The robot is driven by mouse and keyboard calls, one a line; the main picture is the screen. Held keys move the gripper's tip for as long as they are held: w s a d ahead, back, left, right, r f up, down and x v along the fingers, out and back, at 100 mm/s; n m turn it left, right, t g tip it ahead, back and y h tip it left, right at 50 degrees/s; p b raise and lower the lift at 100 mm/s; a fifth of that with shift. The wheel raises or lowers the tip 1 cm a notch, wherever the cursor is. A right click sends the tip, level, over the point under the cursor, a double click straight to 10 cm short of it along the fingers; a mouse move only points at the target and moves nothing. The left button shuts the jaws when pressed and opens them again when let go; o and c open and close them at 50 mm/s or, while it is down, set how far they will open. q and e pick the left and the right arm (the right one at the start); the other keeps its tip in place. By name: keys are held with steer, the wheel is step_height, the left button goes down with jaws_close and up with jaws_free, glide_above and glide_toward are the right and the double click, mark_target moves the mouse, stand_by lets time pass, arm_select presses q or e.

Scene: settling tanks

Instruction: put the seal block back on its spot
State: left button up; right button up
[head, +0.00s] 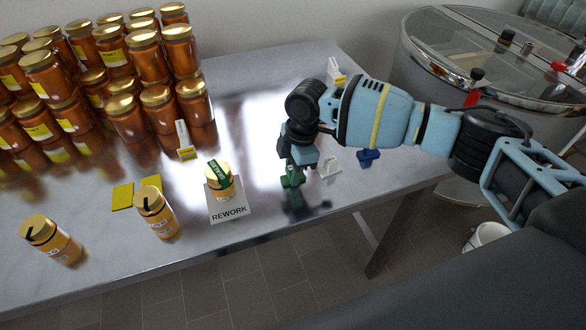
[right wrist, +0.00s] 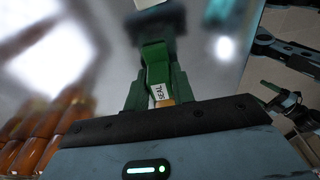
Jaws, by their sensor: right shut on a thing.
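My right gripper (head: 293,178) points down over the table, to the right of the REWORK card. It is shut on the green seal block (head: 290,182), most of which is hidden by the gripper. In the right wrist view the block's white SEAL label (right wrist: 158,92) shows between the green sides of the grip. The block seems held above the tabletop, with a dark reflection below it. A small white stand (head: 330,167) is just right of the gripper. I cannot make out a marked spot for the block. My left gripper is not in view.
A jar with a green strip (head: 219,182) stands on the REWORK card (head: 229,207). Two jars (head: 157,213) (head: 50,239) and yellow pads (head: 122,196) are at front left. Many stacked jars (head: 110,55) fill the back left. A blue block (head: 368,155) lies right. A steel tank (head: 425,75) stands beyond.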

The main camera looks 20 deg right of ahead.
steer(key=o, duration=1)
steer(key=shift+f, duration=0.1)
steer(key=r, duration=0.4)
steer(key=d+r, duration=0.1)
steer(key=r, duration=0.7)
steer(key=shift+d+r, duration=0.1)
steer(key=shift+d, duration=0.25)
